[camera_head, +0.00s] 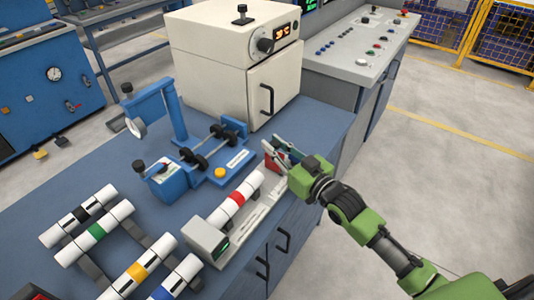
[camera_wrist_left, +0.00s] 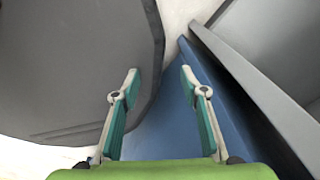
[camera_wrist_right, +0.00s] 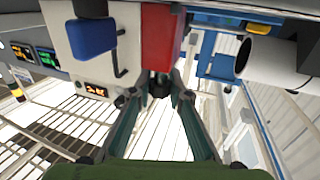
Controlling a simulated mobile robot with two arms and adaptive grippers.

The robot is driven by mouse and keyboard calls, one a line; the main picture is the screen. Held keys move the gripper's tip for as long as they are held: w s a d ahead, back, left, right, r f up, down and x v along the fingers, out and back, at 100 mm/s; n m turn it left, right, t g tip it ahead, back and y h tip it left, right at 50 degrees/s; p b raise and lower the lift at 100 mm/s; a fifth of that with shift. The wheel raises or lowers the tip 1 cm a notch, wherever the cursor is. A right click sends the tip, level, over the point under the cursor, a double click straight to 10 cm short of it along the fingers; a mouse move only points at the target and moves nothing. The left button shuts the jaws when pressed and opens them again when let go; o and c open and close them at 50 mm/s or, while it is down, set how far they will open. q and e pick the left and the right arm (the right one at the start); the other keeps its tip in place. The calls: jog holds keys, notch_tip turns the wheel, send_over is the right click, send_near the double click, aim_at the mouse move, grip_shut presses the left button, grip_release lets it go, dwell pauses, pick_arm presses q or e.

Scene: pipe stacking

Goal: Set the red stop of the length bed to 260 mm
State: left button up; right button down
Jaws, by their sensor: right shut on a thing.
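The length bed (camera_head: 258,216) is a pale rail along the right edge of the blue bench, with a grey display box (camera_head: 205,238) at its near end. A white pipe with a red band (camera_head: 237,200) lies on the bed. The red stop (camera_head: 272,163) is at the bed's far end, partly hidden by my right gripper (camera_head: 273,148). In the right wrist view the red stop (camera_wrist_right: 160,38) is just beyond my fingertips, which are shut on a small dark part (camera_wrist_right: 160,86) at it. My left gripper (camera_wrist_left: 158,75) is open and empty. The scale reading is too small to read.
A white oven (camera_head: 235,55) stands behind the bed. A blue fixture with rollers (camera_head: 205,150) is left of the bed. Several banded pipes lie on racks at the front left, including a green-banded pipe (camera_head: 95,232). The floor right of the bench is clear.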

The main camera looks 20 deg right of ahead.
jog(key=shift+w+d+f, duration=0.2)
jog(key=shift+w+d, duration=0.25)
jog(key=shift+d, duration=0.2)
jog(key=shift+s+r, duration=0.1)
jog(key=shift+r, duration=0.15)
jog(key=shift+a+r, duration=0.1)
jog(key=shift+a, duration=0.1)
jog(key=shift+d, duration=0.1)
jog(key=c, duration=1.9)
grip_release()
pick_arm(q)
jog(key=shift+d+f, duration=0.1)
jog(key=shift+f, duration=0.1)
pick_arm(e)
jog(key=shift+d, duration=0.1)
